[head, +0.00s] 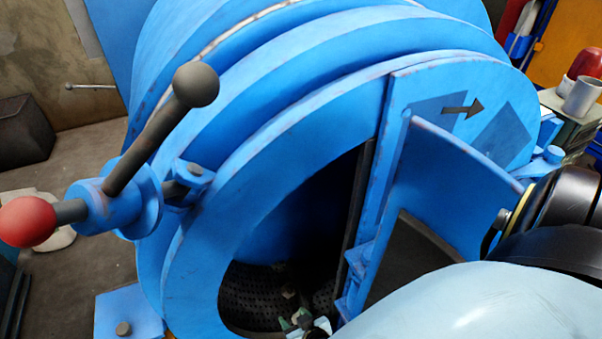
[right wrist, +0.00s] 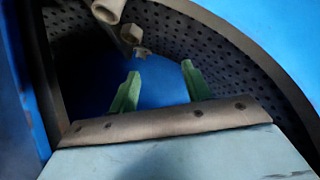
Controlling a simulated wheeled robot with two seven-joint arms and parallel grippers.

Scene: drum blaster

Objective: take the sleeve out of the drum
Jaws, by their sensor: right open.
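The big blue drum (head: 270,105) fills the middle of the head view, its front opening dark inside. The perforated inner wall (head: 250,295) shows at the bottom of the opening and in the right wrist view (right wrist: 230,45). A pale hollow sleeve (right wrist: 108,10) lies on that wall at the top of the right wrist view, partly cut off by the frame. My right gripper (right wrist: 160,70) has green fingers spread apart with nothing between them. The sleeve is ahead of it and to the left, apart from the fingers. My left gripper is not in view.
A hex nut (right wrist: 130,34) and a smaller nut (right wrist: 141,51) lie beside the sleeve. The blue door (head: 440,165) stands at the opening's right, close to my right arm. A lever with a dark ball (head: 196,84) and red knob (head: 28,221) sticks out left.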

